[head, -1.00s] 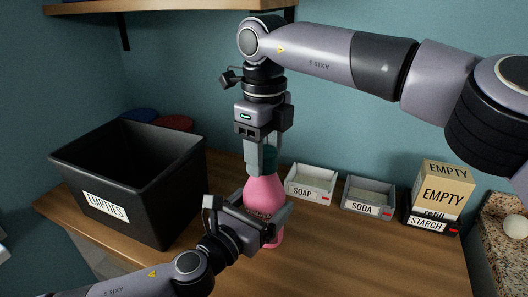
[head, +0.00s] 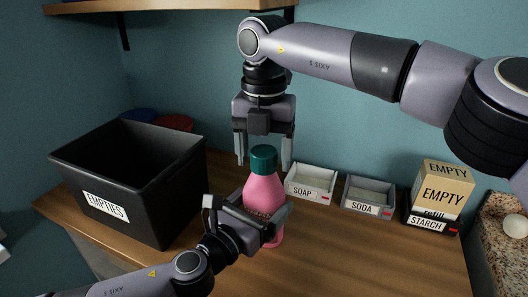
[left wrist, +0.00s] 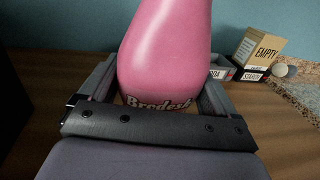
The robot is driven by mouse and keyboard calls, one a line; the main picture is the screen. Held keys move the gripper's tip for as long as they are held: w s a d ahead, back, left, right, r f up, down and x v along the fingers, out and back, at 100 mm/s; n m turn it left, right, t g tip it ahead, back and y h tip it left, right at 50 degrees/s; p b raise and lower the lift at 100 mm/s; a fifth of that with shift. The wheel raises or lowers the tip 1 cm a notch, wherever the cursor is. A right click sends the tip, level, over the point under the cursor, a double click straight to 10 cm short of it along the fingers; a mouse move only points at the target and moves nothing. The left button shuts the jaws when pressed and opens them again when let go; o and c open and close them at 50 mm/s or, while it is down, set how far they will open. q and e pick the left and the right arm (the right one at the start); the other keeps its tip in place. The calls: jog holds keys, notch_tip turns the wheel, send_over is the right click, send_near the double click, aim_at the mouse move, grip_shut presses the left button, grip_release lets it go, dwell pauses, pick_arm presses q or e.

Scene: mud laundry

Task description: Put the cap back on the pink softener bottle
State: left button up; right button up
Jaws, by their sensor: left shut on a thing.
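The pink softener bottle (head: 265,193) stands upright on the wooden counter. The dark green cap (head: 263,158) sits on its neck and looks level; how tightly it is seated cannot be told. My left gripper (head: 265,217) is shut around the bottle's body from the front. In the left wrist view the pink bottle (left wrist: 165,55) stands between the fingers, its label partly hidden by the gripper. My right gripper (head: 264,160) points down above the bottle, its fingers spread apart on either side of the cap and clear of it.
A black EMPTIES bin (head: 130,185) stands at the left. A SOAP tray (head: 311,184), a SODA tray (head: 368,196) and a STARCH tray (head: 431,222) line the wall at right. An EMPTY box (head: 443,190) stands in the STARCH tray. The front right counter is clear.

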aim_at(255, 211)
jog(key=shift+r, duration=0.1)
notch_tip(255, 211, up, 7)
jog(key=shift+r, duration=0.15)
dwell(0.5)
pick_arm(q)
jog(key=o, duration=1.8)
jog(key=shift+s+a, duration=0.1)
jog(key=shift+b+v, duration=0.35)
jog(key=shift+v, duration=3.15)
pick_arm(e)
jog(key=shift+f, duration=0.35)
